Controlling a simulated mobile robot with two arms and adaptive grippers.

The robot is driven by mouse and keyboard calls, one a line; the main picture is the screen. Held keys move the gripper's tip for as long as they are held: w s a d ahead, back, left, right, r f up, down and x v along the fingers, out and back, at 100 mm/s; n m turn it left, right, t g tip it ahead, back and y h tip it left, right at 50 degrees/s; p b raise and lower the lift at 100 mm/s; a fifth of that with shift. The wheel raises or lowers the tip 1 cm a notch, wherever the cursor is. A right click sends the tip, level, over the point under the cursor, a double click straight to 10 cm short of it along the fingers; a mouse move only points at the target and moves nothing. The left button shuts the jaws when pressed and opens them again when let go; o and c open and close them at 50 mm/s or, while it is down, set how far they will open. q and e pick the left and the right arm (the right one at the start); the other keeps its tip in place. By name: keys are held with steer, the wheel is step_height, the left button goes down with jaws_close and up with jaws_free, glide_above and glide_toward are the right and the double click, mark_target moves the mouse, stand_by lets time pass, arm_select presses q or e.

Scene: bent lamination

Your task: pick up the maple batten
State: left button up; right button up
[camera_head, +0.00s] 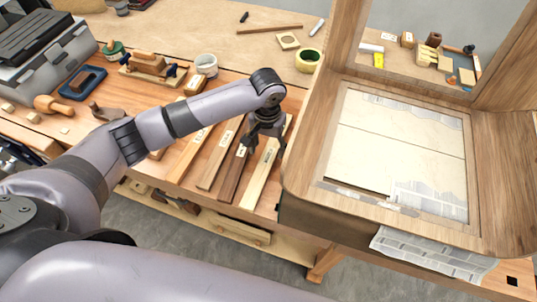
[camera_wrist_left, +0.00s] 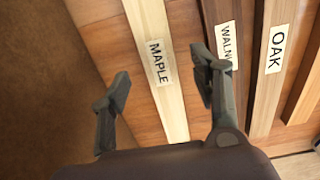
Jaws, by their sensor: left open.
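The maple batten (camera_wrist_left: 160,62) is a pale strip with a white MAPLE label. In the left wrist view it runs between my fingers. In the head view it is the pale batten (camera_head: 260,180) nearest the wooden cabinet, lying on the bench. My left gripper (camera_head: 264,143) is open above it, and part of the batten is hidden behind the fingers. In the left wrist view the open fingers of this gripper (camera_wrist_left: 162,82) stand on either side of the batten, with nothing held. My right gripper is not in view.
The dark walnut batten (camera_wrist_left: 225,75) lies close beside the maple one, then the oak batten (camera_wrist_left: 268,85). The wooden cabinet (camera_head: 305,150) stands close to the right.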

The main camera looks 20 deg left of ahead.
mark_target(268, 155)
arm_select(q)
steer(key=f, duration=0.3)
steer(key=shift+w+d+f+p, duration=0.1)
steer(key=shift+w+f+p, duration=0.15)
steer(key=shift+p, duration=0.15)
steer(key=shift+f, duration=0.2)
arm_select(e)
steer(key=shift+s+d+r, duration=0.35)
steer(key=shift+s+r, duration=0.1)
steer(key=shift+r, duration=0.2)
arm_select(q)
steer(key=shift+c, duration=0.4)
steer(key=c, duration=0.7)
steer(key=shift+r, duration=0.1)
jaws_close()
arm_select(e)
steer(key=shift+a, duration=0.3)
